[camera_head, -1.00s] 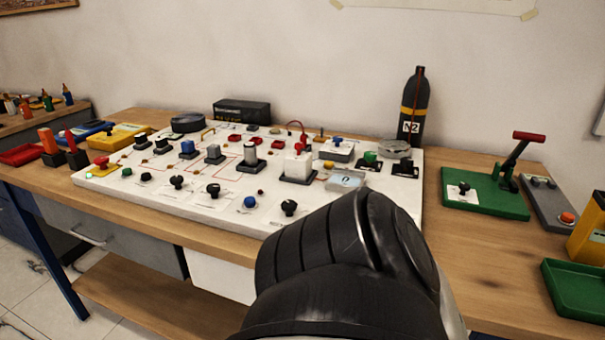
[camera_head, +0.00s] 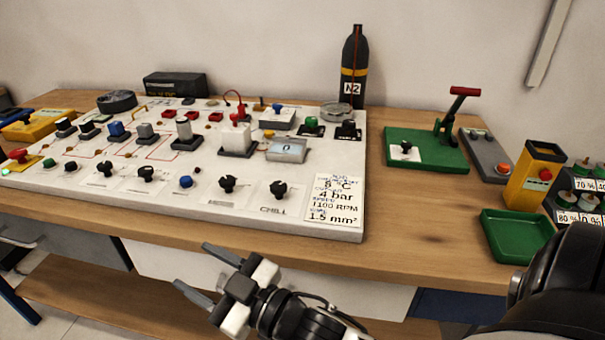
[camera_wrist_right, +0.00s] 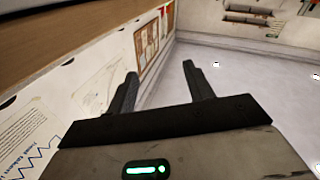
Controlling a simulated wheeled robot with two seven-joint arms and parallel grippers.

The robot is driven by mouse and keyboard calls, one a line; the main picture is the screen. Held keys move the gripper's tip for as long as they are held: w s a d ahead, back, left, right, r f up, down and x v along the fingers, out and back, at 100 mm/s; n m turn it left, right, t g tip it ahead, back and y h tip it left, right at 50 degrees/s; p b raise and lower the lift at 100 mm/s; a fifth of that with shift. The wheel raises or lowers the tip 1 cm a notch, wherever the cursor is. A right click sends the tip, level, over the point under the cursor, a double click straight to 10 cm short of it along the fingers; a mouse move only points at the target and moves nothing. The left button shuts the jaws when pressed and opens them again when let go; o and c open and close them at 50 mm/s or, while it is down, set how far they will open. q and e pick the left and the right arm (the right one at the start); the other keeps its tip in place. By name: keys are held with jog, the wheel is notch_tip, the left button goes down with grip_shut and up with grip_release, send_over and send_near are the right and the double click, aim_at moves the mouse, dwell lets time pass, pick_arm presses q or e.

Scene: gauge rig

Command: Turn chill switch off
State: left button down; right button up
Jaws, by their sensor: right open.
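The chill switch is a black knob (camera_head: 278,188) on a white plate marked CHILL, near the front right of the white panel (camera_head: 330,160). My right gripper (camera_head: 192,264) is open and empty. In the head view it is in front of the bench's front edge, below and to the left of the chill knob and apart from it. In the right wrist view its two fingers (camera_wrist_right: 159,70) are spread with nothing between them, and the chill knob is not seen there. My left gripper is not in view.
Another black knob (camera_head: 228,184) and a blue knob (camera_head: 186,181) sit left of the chill knob. A printed value card (camera_head: 335,198) lies to its right. A green tray (camera_head: 517,236) and a yellow box (camera_head: 534,176) stand farther right. Bare wood (camera_head: 420,215) lies between.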

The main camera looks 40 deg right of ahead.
jog(key=s+a+r+n+g+y, duration=0.2)
jog(key=a+r+n+g+y, duration=0.2)
jog(key=r+n+g+y, duration=0.6)
jog(key=s+a+r+n+g+y, duration=0.2)
jog(key=a+r+n+g+y, duration=0.35)
jog(key=n, duration=0.75)
jog(key=n+t+h, duration=0.3)
jog(key=n+h, duration=0.1)
jog(key=h, duration=2)
send_near(279, 186)
jog(key=shift+g, duration=0.25)
jog(key=x, duration=0.8)
jog(key=shift+w, duration=0.25)
